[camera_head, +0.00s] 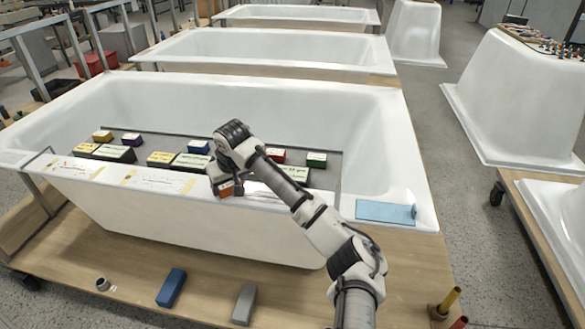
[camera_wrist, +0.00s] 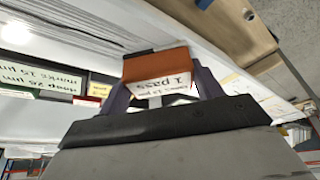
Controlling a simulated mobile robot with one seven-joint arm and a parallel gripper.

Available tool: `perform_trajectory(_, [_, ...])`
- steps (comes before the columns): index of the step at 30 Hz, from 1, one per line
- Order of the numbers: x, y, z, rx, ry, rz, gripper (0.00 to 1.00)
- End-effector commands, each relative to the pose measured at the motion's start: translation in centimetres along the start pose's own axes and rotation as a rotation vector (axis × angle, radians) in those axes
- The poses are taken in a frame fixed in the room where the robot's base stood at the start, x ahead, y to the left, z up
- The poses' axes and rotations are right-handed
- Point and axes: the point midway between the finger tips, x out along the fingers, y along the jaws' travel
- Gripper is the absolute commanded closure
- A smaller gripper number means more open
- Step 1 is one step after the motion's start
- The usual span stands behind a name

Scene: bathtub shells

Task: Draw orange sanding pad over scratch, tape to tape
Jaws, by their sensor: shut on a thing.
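My gripper (camera_head: 222,180) is shut on the orange sanding pad (camera_head: 226,191), at the front rim of the nearest white bathtub (camera_head: 200,215). In the wrist view the pad (camera_wrist: 155,64) sits between the fingers; its white label reads "1 pass", with smaller text unclear. I cannot tell whether the pad touches the rim. Left of the gripper, scratch marks (camera_head: 158,181) lie on the rim between pale tape strips (camera_head: 129,177) and (camera_head: 188,185). Further left are other marks (camera_head: 72,167) with tape beside them. My arm and gripper hide part of the rim.
A dark rack (camera_head: 340,165) across the tub holds several coloured, labelled blocks, including a green one (camera_head: 317,159). A light blue cloth (camera_head: 386,212) lies on the right rim corner.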

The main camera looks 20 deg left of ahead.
Motion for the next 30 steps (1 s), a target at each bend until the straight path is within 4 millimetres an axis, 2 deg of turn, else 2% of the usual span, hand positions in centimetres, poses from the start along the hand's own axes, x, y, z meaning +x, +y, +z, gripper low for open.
perform_trajectory(2, [0.1,-0.3,0.1,-0.002,-0.001,-0.001,0.56])
perform_trajectory(5, [-0.7,-0.1,-0.3,0.001,-0.002,-0.002,0.56])
perform_trajectory(7, [-2.2,0.0,-1.0,0.0,0.0,-0.001,0.56])
perform_trajectory(30, [-6.8,1.3,-3.2,0.007,0.0,0.003,0.56])
